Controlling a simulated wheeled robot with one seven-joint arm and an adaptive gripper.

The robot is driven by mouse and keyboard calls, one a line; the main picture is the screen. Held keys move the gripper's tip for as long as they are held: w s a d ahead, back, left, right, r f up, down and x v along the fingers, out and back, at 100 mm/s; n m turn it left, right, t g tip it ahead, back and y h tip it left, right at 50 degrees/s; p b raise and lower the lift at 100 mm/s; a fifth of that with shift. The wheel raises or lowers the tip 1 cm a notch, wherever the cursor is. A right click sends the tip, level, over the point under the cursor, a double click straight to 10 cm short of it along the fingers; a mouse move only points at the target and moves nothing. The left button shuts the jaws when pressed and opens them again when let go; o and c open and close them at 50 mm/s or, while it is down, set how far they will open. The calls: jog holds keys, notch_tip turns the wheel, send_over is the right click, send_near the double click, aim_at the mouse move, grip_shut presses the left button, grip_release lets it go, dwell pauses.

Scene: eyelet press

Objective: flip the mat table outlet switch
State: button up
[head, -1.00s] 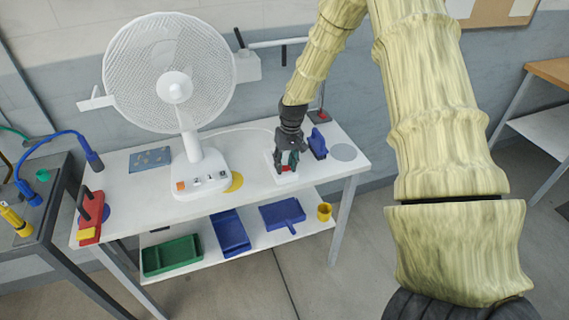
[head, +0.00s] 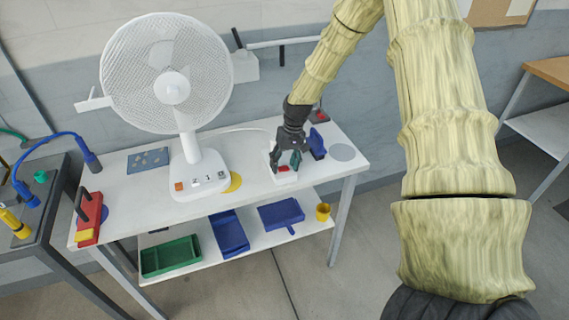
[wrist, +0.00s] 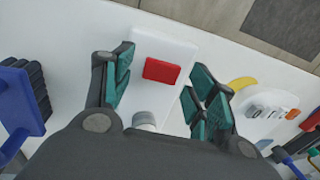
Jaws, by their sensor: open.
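The outlet (head: 286,179) is a white block on the white table, with a red rocker switch (head: 283,168) on top. In the wrist view the red switch (wrist: 162,70) lies between my fingers, on the white outlet body (wrist: 165,45). A pale round plug (wrist: 145,120) shows at the outlet's near end, partly hidden by my gripper. My gripper (head: 285,162) is open, with its teal-padded fingers over the outlet, one on each side of the switch. It holds nothing. I cannot tell whether a finger touches the outlet.
A white fan (head: 188,180) with buttons on its base stands left of the outlet. A blue brush (head: 317,144) stands close on the right. A yellow disc (head: 235,182) and a grey disc (head: 343,152) mark the tabletop. Trays (head: 170,256) lie on the lower shelf.

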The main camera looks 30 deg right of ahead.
notch_tip(320, 180, up, 12)
jog(key=d, duration=0.2)
jog(key=shift+s, duration=0.25)
dwell(0.4)
jog(key=shift+f, duration=0.15)
dwell(0.3)
